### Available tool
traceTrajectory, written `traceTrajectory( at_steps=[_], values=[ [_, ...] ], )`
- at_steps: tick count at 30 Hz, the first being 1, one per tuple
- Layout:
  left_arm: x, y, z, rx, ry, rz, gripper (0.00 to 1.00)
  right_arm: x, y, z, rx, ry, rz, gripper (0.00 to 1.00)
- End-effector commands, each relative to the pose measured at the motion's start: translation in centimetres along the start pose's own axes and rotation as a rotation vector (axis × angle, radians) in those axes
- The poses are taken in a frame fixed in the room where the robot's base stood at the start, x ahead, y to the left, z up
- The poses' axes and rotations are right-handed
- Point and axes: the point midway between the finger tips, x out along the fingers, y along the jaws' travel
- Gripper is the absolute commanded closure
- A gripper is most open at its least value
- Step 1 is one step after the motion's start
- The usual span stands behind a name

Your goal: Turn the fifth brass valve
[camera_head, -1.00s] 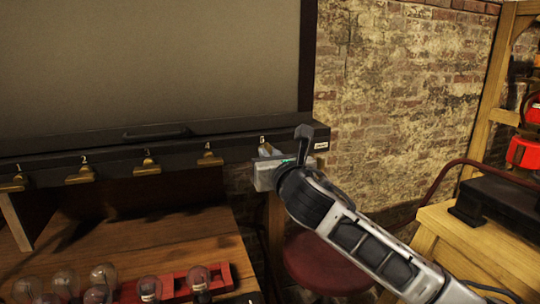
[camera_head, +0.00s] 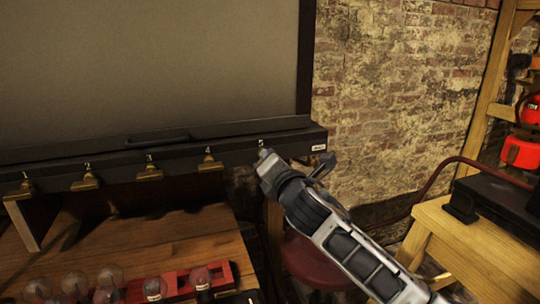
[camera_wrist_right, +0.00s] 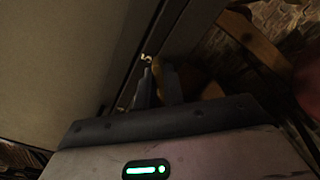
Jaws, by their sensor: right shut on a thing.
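The dark ledge (camera_head: 240,132) carries a row of brass valves under small numbers. The fifth valve, at the right end, is hidden behind my right gripper (camera_head: 266,160) in the head view. In the right wrist view, a bit of brass of the fifth valve (camera_wrist_right: 158,64) shows beside the number 5, between the fingers of my right gripper (camera_wrist_right: 157,82). The right gripper is shut on this valve and looks rolled relative to the ledge. How far the valve is turned cannot be seen. My left gripper is not in view.
The first (camera_head: 26,190), second (camera_head: 86,182), third (camera_head: 149,173) and fourth (camera_head: 209,162) valves sit to the left. Glass bulbs (camera_head: 110,275) and a red rack (camera_head: 222,275) are on the wooden bench (camera_head: 180,240) below. A dark red stool (camera_head: 308,262) stands beneath my right arm.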

Motion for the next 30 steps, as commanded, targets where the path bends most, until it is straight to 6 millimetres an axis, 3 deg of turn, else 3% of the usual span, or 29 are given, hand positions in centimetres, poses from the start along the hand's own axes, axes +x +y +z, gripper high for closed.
traceTrajectory(
  at_steps=[18,30],
  values=[
    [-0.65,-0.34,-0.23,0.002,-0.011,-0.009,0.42,-0.02,-0.35,-0.25,0.554,0.003,-0.003,1.0],
    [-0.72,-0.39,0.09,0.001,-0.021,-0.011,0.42,-0.02,-0.44,-0.34,0.736,0.003,-0.003,1.0]
  ],
)
